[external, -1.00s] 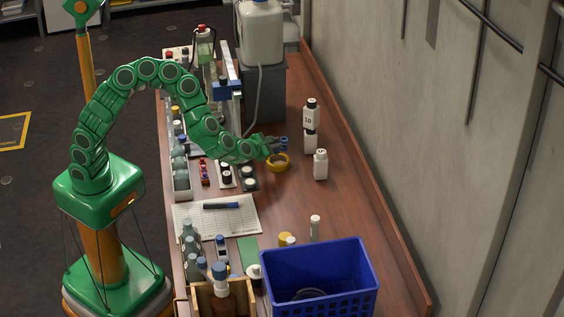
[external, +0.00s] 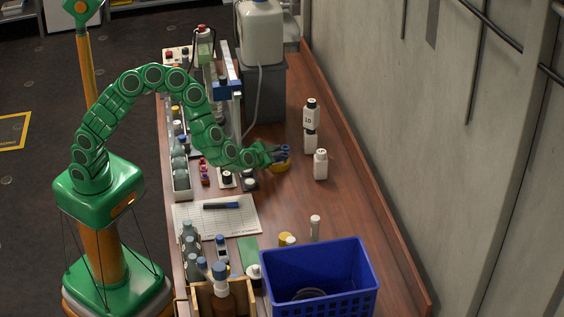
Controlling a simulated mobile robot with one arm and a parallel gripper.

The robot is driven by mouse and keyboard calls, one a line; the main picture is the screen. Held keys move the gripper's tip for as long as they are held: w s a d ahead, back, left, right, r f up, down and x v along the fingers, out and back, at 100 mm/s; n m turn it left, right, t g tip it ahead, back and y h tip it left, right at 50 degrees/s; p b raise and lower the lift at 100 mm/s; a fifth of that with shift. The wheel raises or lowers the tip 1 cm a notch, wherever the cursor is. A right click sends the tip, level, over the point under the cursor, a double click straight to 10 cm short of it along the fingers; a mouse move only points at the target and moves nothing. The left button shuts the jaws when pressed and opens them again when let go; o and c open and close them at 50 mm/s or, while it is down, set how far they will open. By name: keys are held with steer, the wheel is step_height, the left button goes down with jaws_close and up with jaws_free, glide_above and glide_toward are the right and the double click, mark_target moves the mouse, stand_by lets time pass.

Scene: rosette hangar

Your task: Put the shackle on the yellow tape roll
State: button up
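The yellow tape roll (external: 284,167) lies on the wooden bench, partly hidden by my gripper. My gripper (external: 278,153) is right over the roll, low down, at the end of the green arm. A small blue shackle (external: 285,148) is at its fingertips, and the gripper appears shut on it. The shackle is over the roll; I cannot tell whether it touches it.
White bottles (external: 320,164) stand just right of the roll. Dark-and-white jars (external: 249,182) stand to its left. A blue basket (external: 318,250) and a clipboard sheet (external: 228,223) are nearer the camera. The bench right of the sheet is clear.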

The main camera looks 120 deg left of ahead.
steer(key=o, duration=0.5)
steer(key=shift+c, duration=0.2)
steer(key=shift+r, duration=0.1)
steer(key=v, duration=1.2)
steer(key=shift+r, duration=0.1)
